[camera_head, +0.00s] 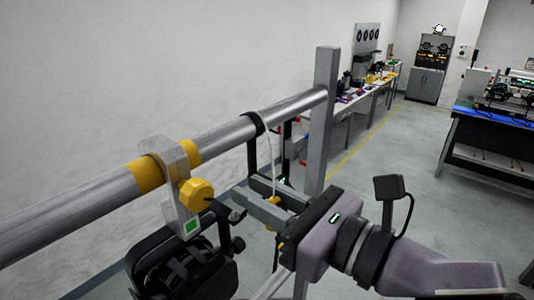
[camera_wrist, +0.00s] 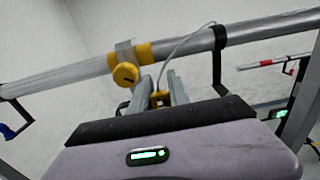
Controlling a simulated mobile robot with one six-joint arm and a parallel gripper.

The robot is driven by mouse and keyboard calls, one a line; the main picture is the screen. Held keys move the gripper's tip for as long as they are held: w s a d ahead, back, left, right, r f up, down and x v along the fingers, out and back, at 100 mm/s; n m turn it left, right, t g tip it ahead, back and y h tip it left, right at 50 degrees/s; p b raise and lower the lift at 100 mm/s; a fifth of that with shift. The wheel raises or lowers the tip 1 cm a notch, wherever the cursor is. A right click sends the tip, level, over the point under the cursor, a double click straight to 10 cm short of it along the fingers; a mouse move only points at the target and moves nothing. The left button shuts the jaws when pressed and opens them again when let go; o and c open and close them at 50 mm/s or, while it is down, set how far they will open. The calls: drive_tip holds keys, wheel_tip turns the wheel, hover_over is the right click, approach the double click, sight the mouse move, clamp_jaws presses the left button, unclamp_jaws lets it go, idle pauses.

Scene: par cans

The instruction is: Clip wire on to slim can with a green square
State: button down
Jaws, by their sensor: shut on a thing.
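A black can (camera_head: 182,262) hangs below a grey clamp (camera_head: 180,160) on the pipe in the head view. The clamp has a yellow knob (camera_head: 196,195) and a green square (camera_head: 191,227). My gripper (camera_head: 254,190) is right of this can and below the pipe, apart from the clamp. It is shut on a small yellow clip (camera_wrist: 160,98), which shows between the fingers in the wrist view. A thin white wire (camera_head: 270,152) rises from the clip to a black hook on the pipe. The can's lower part is cut off by the frame.
The silver pipe (camera_head: 100,200) slopes across, with yellow bands at the clamp. The black hook (camera_head: 255,124) hangs beyond my gripper, near a grey post (camera_head: 322,125). Workbenches (camera_head: 355,102) and a blue-topped table (camera_head: 490,120) stand farther back. Floor between them is clear.

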drive_tip(key=shift+f, duration=0.1)
drive_tip(key=shift+f+b, duration=0.9)
drive_tip(key=shift+b, duration=0.1)
drive_tip(key=shift+w+a, duration=0.1)
drive_tip(key=shift+w+d+f+b+x, duration=0.15)
drive_tip(key=shift+b+x, duration=0.25)
drive_tip(key=shift+x, duration=1.1)
drive_tip(key=shift+w+d+b+x, duration=0.1)
drive_tip(key=shift+b+x, duration=0.35)
drive_tip(key=shift+x, duration=1.1)
drive_tip(key=shift+w+d+f+b+x, duration=0.15)
drive_tip(key=shift+b+x, duration=0.25)
drive_tip(key=shift+x, duration=1.1)
drive_tip(key=shift+a+f+b, duration=0.1)
drive_tip(key=shift+f+b, duration=1.1)
drive_tip(key=shift+b, duration=0.25)
drive_tip(key=c, duration=1.2)
unclamp_jaws()
drive_tip(key=shift+o, duration=0.2)
